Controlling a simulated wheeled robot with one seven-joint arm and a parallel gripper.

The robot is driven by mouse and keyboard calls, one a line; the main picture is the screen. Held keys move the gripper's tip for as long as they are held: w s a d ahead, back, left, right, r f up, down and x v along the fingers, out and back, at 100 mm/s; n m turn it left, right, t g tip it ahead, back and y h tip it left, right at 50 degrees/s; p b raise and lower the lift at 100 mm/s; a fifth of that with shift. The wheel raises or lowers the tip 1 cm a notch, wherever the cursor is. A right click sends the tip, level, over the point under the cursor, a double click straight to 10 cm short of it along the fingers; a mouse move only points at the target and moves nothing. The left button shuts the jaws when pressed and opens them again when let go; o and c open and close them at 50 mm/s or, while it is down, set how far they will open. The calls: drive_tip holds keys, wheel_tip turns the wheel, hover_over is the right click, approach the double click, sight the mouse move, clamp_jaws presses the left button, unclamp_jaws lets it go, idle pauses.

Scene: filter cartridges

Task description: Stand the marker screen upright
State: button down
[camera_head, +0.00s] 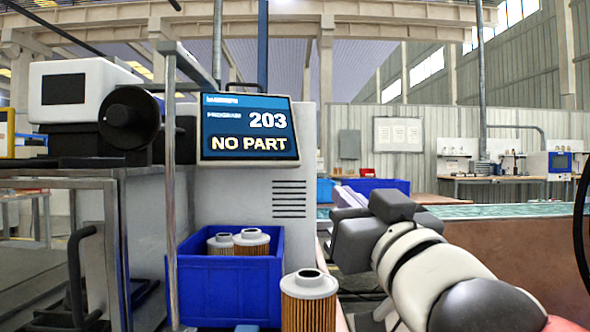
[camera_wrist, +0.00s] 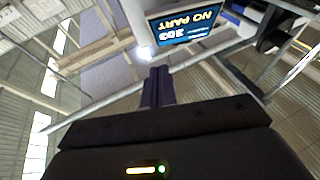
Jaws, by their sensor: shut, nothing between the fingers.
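In the wrist view the screen (camera_wrist: 185,25) shows upside down at the top. My gripper (camera_head: 345,197) is to the right of the screen and lower, apart from it. In the wrist view its dark fingers (camera_wrist: 158,75) are together with nothing between them.
A blue bin (camera_head: 228,290) with filter cartridges (camera_head: 251,240) stands below the screen. Another cartridge (camera_head: 309,302) stands to its right. A thin metal post (camera_head: 170,200) rises left of the screen. Another blue bin (camera_head: 375,184) is farther back. Space between screen and gripper looks open.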

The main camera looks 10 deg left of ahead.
drive_tip(key=p, duration=0.2)
approach(289, 158)
wheel_tip(289, 158, up, 4)
drive_tip(key=w, duration=0.1)
drive_tip(key=w+a, duration=0.1)
drive_tip(key=w+a+f, duration=0.1)
drive_tip(key=w, duration=0.1)
drive_tip(key=shift+a+f, duration=0.3)
drive_tip(key=shift+f, duration=0.05)
drive_tip(key=shift+w+a+f, duration=0.2)
drive_tip(key=shift+w, duration=0.1)
